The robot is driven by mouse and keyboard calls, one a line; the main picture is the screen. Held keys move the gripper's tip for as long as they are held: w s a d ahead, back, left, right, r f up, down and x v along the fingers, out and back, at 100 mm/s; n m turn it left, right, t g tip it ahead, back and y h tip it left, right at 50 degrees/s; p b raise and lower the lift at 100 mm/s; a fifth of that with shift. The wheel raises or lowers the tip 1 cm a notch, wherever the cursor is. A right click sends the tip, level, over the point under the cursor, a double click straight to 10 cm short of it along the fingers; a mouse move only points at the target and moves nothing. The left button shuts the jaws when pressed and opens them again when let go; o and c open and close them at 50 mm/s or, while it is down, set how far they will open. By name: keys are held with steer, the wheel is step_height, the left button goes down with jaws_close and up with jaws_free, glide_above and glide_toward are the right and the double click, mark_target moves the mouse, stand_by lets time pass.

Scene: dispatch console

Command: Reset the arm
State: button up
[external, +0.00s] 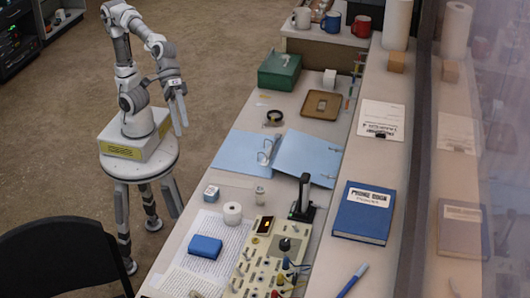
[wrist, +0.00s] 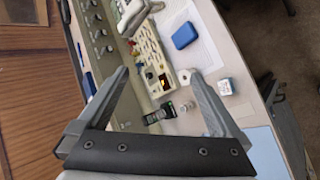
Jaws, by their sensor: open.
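My arm is folded up above its round-topped base at the upper left of the external view. My gripper (external: 179,112) hangs with its fingers pointing down, to the left of the long desk (external: 206,186) and clear of it. In the wrist view my gripper (wrist: 160,85) shows two grey fingers spread wide apart. It is open, with nothing held between the fingers. The fingers touch no object in either view.
The desk holds a control panel (external: 266,262), a blue block (external: 205,247), an open blue binder (external: 305,155), a green box (external: 279,72), a wooden tray (external: 321,105) and a blue book (external: 368,212). A black chair (external: 62,258) stands at the lower left. Brown floor surrounds my base.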

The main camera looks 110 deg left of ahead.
steer(key=s+a+m+t+y, duration=0.1)
steer(key=s+a+m+y, duration=0.15)
steer(key=a, duration=1.15)
steer(key=s+a+f+m+y+p, duration=0.1)
steer(key=s+a+f+m+y, duration=0.25)
steer(key=a, duration=0.55)
steer(key=s+a+f+m+y+p, duration=0.1)
steer(key=s+a+f+m, duration=0.1)
steer(key=s+a+f, duration=0.5)
step_height(320, 180, up, 20)
steer(key=a+m+g+p, duration=0.1)
steer(key=a+p, duration=0.1)
steer(key=p, duration=1.7)
steer(key=shift+s+y, duration=0.15)
steer(key=shift+y, duration=0.15)
